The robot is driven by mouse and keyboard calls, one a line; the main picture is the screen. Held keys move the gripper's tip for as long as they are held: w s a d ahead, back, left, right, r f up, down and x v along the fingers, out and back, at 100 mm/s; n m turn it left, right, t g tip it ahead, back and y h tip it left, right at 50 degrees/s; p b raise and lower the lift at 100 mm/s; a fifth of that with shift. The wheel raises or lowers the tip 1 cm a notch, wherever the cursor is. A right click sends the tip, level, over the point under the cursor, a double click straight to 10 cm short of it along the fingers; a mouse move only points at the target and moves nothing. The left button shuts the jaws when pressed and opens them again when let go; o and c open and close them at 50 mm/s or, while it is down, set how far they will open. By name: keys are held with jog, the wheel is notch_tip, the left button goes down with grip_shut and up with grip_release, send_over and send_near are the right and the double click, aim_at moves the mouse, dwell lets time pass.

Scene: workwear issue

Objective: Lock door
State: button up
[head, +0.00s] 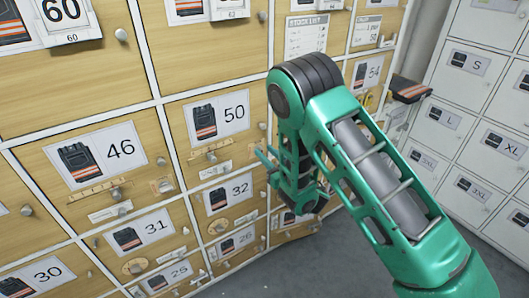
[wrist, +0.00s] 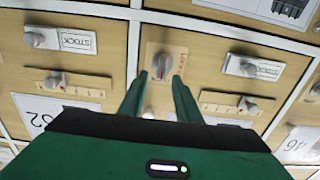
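A grey knob (wrist: 162,66) on a pale plate with small reddish lettering sits on a wooden locker door in the wrist view. My gripper (wrist: 160,80) is open, with one green finger on each side of the knob's lower end. I cannot tell whether the fingers touch it. In the head view my gripper (head: 265,166) points left at the locker wall, in front of the doors near number 50 (head: 220,117) and number 32 (head: 230,194). Which door the knob belongs to is not clear; my arm hides part of the wall.
Door 46 (head: 96,155) and door 31 (head: 139,231) are at the left, with knobs, scales and labels. In the wrist view, other knobs (wrist: 53,80) (wrist: 248,104) flank the plate. White size lockers (head: 470,130) stand at the right. Grey floor is clear below.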

jog(key=shift+x, duration=1.1)
jog(key=shift+r, duration=0.1)
jog(key=shift+c, duration=0.5)
grip_shut()
